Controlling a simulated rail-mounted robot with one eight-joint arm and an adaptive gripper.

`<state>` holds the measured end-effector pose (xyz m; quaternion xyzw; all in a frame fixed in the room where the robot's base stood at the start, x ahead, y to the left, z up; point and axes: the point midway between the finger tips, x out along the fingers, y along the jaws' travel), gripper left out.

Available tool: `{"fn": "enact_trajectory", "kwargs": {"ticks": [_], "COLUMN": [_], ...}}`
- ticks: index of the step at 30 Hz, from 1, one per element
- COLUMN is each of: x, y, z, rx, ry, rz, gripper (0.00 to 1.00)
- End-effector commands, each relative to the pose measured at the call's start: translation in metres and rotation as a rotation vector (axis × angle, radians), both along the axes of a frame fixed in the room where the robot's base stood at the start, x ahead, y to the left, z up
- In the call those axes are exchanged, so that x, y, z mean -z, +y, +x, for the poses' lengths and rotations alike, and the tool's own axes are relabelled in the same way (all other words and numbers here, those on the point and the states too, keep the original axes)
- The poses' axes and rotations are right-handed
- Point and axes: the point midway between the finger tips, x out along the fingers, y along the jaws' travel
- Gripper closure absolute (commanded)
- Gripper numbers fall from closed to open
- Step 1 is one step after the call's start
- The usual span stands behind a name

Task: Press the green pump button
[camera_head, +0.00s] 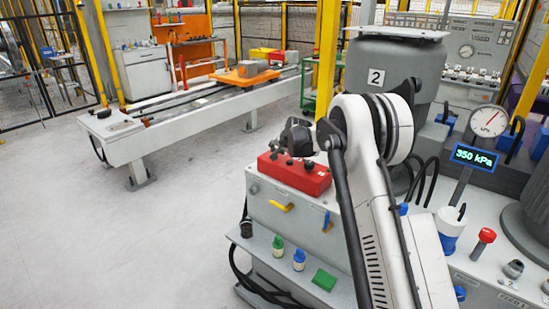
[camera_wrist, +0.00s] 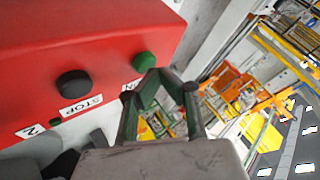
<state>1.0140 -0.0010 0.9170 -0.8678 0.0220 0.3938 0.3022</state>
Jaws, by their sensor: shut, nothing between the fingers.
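The green pump button (camera_wrist: 144,62) is a round green knob on the face of the red control box (camera_wrist: 95,28) in the wrist view. A black button (camera_wrist: 73,84) with a STOP label sits to its left. My gripper (camera_wrist: 162,74) is shut and empty, its fingertips together just right of and below the green button. Contact between them cannot be told. A label beside the green button is partly hidden by the gripper. In the head view the red control box (camera_head: 292,176) lies on the grey cabinet, with my dark gripper (camera_head: 297,139) above it.
A large grey tank (camera_head: 392,78) marked 2 stands behind my arm. A gauge (camera_head: 488,122) and a 350 kPa display (camera_head: 475,157) stand at the right. Green and blue bottles (camera_head: 299,259) stand on the lower shelf. The floor at left is clear.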

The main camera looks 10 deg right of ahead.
Motion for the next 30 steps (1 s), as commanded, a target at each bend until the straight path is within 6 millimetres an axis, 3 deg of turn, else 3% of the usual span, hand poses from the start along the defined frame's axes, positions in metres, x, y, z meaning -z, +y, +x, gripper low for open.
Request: {"fn": "enact_trajectory", "kwargs": {"ticks": [30], "x": [0.0068], "y": [0.0001], "z": [0.0], "rx": [0.0], "ry": [0.0], "rz": [0.0], "gripper": [1.0]}}
